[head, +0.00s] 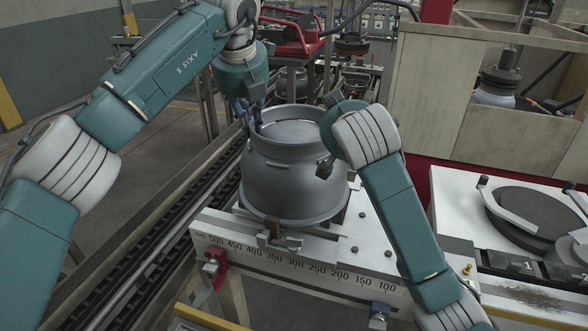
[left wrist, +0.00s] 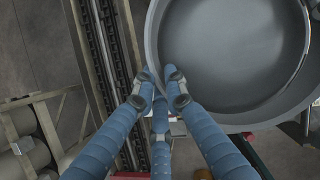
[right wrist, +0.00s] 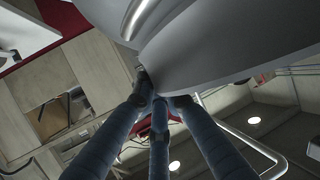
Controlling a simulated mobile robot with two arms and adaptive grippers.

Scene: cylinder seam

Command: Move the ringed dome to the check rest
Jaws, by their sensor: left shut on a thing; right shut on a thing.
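The ringed dome (head: 285,185) is a dark grey, rounded body with an upright collar ring on top. It stands upright over the ruled white bench, at the cradle blocks; I cannot tell whether it bears fully on them. My left gripper (head: 255,124) is shut on the collar's left wall, and its fingers straddle the rim in the left wrist view (left wrist: 160,82). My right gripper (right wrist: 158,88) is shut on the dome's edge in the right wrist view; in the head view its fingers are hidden. What looks like the check rest (head: 532,212) is a round dark pad with pale curved guards at right.
The white bench (head: 375,262) carries a number scale and small clamps along its front. A conveyor rail (head: 140,262) runs along the left. A wooden panel (head: 430,100) stands behind at right, with a dark-topped bottle (head: 497,82). Another grey vessel (head: 292,82) stands at the back.

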